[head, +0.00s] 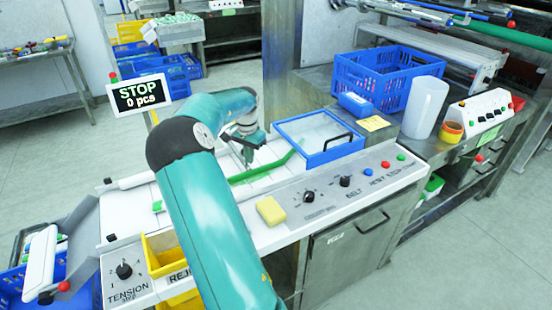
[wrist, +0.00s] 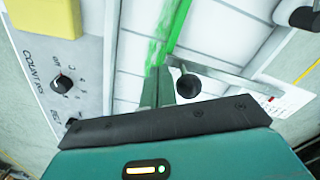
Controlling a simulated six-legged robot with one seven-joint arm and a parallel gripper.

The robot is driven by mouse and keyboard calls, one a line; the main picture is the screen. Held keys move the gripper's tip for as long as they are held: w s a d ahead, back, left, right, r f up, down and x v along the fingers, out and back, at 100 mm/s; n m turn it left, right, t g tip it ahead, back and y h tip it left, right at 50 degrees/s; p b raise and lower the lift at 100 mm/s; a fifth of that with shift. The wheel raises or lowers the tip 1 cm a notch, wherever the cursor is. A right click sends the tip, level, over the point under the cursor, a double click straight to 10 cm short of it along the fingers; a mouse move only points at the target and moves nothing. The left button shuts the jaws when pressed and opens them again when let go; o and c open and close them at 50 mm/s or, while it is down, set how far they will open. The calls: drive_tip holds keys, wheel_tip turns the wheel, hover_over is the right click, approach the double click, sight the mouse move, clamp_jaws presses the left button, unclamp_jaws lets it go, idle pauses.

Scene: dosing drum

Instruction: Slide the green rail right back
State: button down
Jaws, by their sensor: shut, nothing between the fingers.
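The green rail (head: 262,170) lies along the white tiled belt surface in the head view, slanting up to the blue-framed clear cover. In the wrist view the green rail (wrist: 172,28) runs from the top edge down to my fingertips. My gripper (wrist: 158,72) is shut and empty, its fingertips at the near end of the visible rail. I cannot tell whether they touch it. In the head view my gripper (head: 247,164) is low over the belt beside the rail, and my arm hides part of the belt.
A black knob (wrist: 188,86) with a grey bar sits just right of my fingers. A yellow sponge (head: 270,210) lies by the control knobs at the front. The blue-framed cover (head: 318,158) with a black handle stands right of the rail. The display (head: 138,94) reads STOP, 0 pcs.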

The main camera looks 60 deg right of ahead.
drive_tip(key=shift+w, duration=0.1)
drive_tip(key=shift+w+d, duration=2.1)
drive_tip(key=shift+w, duration=1.35)
wheel_tip(320, 180, up, 8)
drive_tip(key=s, duration=0.1)
drive_tip(key=shift+s+a, duration=0.15)
drive_tip(key=shift+a, duration=0.25)
idle(0.3)
